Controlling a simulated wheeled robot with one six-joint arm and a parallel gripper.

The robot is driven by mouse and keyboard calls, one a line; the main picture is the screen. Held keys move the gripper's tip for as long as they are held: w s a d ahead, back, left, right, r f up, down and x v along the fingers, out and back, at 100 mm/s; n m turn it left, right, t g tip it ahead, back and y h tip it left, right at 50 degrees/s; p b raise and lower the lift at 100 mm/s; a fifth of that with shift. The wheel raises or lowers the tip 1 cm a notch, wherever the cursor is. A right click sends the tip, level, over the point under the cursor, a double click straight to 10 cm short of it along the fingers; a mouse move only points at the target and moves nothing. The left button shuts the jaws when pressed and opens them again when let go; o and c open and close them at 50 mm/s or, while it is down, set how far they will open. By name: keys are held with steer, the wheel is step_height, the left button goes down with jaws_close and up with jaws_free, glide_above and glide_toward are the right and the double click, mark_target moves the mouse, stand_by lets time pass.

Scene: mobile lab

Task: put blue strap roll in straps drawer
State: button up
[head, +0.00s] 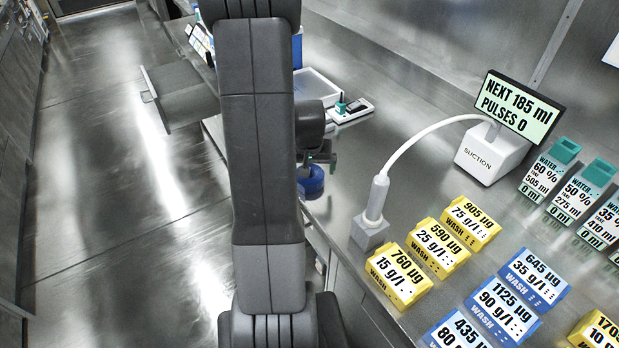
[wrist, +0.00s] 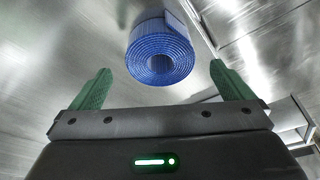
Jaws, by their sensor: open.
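The blue strap roll (wrist: 162,48) shows its spiral end in the wrist view, beyond and between the green fingertips of my gripper (wrist: 160,76). The fingers are spread wide, with nothing clamped between them. In the head view the roll (head: 312,183) is partly hidden behind my arm, near the counter's front edge. One green finger of my gripper (head: 326,158) shows just above it; the rest is hidden. A grey drawer-like box (head: 182,95) sticks out from the counter front at upper left; I cannot read any label or see its inside well.
The counter holds a suction stand (head: 492,152) with a curved white hose, yellow wash blocks (head: 400,277), blue wash blocks (head: 535,280) and water bottles (head: 547,170). A white tray (head: 316,86) stands behind my arm. The floor at left (head: 110,200) is clear.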

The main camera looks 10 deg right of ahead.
steer(key=shift+p+x, duration=0.35)
steer(key=shift+x, duration=2.1)
steer(key=shift+w, duration=0.15)
steer(key=shift+r, duration=0.1)
steer(key=c, duration=1.3)
